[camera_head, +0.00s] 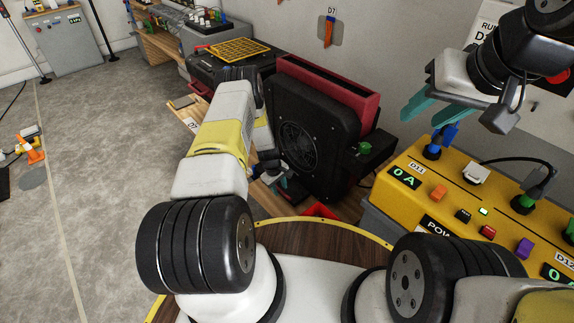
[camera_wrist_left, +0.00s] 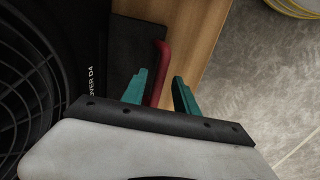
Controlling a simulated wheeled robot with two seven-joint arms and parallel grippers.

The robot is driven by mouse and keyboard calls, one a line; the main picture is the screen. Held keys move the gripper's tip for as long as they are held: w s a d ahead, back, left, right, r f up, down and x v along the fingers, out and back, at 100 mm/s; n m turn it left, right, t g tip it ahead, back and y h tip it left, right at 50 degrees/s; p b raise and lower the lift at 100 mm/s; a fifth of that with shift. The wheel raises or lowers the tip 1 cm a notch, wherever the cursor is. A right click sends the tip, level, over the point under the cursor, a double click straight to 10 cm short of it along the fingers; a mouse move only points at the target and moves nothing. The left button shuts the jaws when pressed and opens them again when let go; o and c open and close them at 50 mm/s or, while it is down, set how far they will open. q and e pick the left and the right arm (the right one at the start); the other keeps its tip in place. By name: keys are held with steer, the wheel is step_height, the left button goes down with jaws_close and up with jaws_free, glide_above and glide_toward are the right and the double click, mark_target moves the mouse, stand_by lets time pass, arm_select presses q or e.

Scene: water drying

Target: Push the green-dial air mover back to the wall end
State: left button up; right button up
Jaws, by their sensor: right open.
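The air mover (camera_head: 325,115) is a black box with a round fan grille and a red panel behind it. A green dial (camera_head: 365,148) shows on a black block at its right side. My left gripper (camera_head: 277,181) is low in front of the grille. In the left wrist view, its teal fingers (camera_wrist_left: 160,92) are apart. A red bar (camera_wrist_left: 163,70) shows between them, nearer the left finger; contact cannot be told. The mover's side (camera_wrist_left: 80,80) there carries lettering ending in "OVER D4". My right gripper (camera_head: 432,105) is open above the yellow power box, near a blue plug.
The yellow power box (camera_head: 440,210) with plugs and buttons stands at the right. A black unit with a yellow grate (camera_head: 235,50) is behind on the left. A wall with a D7 plate (camera_head: 329,30) rises behind. Grey floor (camera_head: 110,150) is open at the left.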

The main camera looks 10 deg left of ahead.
arm_select(q)
jaws_close()
stand_by(1.3)
